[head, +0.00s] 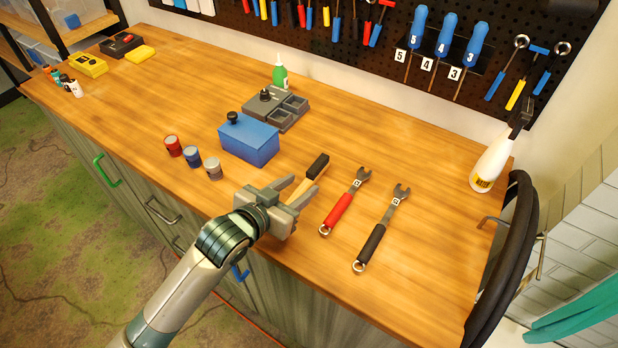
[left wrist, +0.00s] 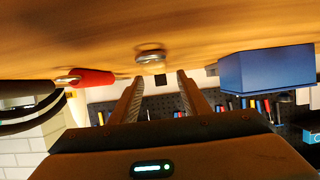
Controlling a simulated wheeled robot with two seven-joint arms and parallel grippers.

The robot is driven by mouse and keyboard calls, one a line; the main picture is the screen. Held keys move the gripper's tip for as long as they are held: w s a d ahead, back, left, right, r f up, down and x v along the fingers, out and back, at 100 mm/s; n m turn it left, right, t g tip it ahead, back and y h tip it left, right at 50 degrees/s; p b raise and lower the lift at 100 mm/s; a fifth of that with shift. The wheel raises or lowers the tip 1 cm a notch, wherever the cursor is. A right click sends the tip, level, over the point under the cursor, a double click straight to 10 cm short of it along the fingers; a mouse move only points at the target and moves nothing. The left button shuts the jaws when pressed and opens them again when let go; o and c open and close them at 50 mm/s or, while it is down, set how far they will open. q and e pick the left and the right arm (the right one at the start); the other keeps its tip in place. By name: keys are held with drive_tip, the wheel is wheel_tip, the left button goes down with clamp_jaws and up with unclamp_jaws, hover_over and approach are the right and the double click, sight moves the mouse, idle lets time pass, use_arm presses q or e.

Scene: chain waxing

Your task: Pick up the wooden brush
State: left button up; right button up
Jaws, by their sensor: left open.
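The wooden brush lies on the workbench, its black head (head: 318,166) pointing away and its pale wooden handle (head: 295,189) running back toward me. My left gripper (head: 304,183) is open, with its two fingers spread on either side of the handle in the head view. The fingers hide part of the handle. In the left wrist view the open fingers (left wrist: 158,80) point along the bench, with a rounded end, likely the handle's (left wrist: 150,57), and a small dark block between or near them. I cannot tell whether the fingers touch the brush. My right gripper is not in view.
A red-handled wrench (head: 342,205) and a black-handled wrench (head: 380,230) lie right of the brush. A blue box (head: 249,140) and small tins (head: 213,169) stand left. A white bottle (head: 490,165) and a black tyre (head: 515,250) are at the right end.

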sight(309, 179)
use_arm(q)
drive_tip(key=shift+p+x, duration=0.35)
drive_tip(key=shift+x, duration=1.35)
drive_tip(key=shift+c, duration=0.3)
clamp_jaws()
